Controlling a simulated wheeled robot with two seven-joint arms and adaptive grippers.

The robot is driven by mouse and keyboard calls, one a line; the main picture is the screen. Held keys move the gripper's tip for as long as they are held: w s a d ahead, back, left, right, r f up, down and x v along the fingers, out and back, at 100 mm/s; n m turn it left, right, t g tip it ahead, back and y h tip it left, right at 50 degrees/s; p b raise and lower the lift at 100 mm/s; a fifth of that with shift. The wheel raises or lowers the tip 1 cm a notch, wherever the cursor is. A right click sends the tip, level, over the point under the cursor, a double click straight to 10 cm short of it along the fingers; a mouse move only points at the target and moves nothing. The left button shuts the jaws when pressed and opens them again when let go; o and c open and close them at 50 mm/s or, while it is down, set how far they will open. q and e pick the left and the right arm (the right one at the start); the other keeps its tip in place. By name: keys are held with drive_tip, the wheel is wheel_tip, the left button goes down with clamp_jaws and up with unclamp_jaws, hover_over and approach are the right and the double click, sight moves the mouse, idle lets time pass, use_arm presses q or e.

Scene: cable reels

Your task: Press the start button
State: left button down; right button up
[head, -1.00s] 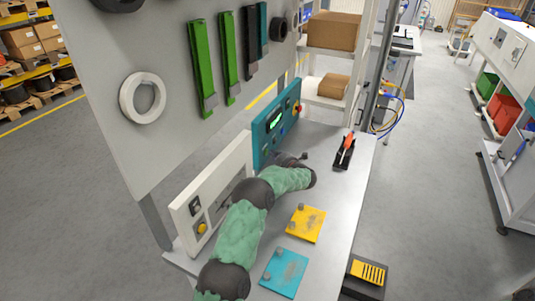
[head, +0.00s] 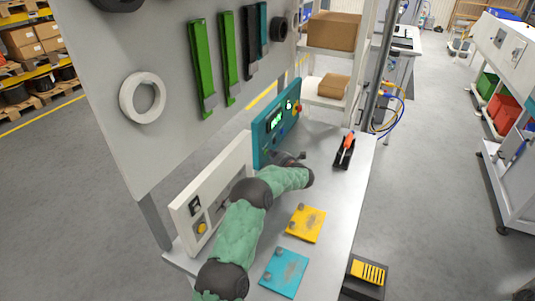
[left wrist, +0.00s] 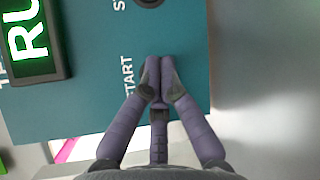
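The teal control panel (head: 264,140) stands upright at the back of the bench, with a lit display (head: 275,120). In the left wrist view the panel face (left wrist: 95,95) fills much of the picture, and the display (left wrist: 35,40) reads "RU", cut off at the edge. The START label (left wrist: 128,78) is partly covered by my left gripper (left wrist: 160,62). Its fingertips are together, with nothing seen between them, over the panel beside this label. The start button itself is hidden; I cannot tell whether the fingertips touch it. My right gripper is not in view.
A white panel (head: 214,190) with a yellow button stands left of my left arm. A yellow plate (head: 306,223), a blue plate (head: 284,272) and an orange-handled tool (head: 346,148) lie on the bench (head: 335,200). The bench's right part is mostly clear.

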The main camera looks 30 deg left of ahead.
use_arm(q)
drive_tip(key=shift+d, duration=0.1)
idle(0.3)
drive_tip(key=shift+d, duration=0.65)
drive_tip(key=shift+d, duration=0.1)
drive_tip(key=shift+w+d, duration=0.2)
drive_tip(key=shift+d, duration=2.25)
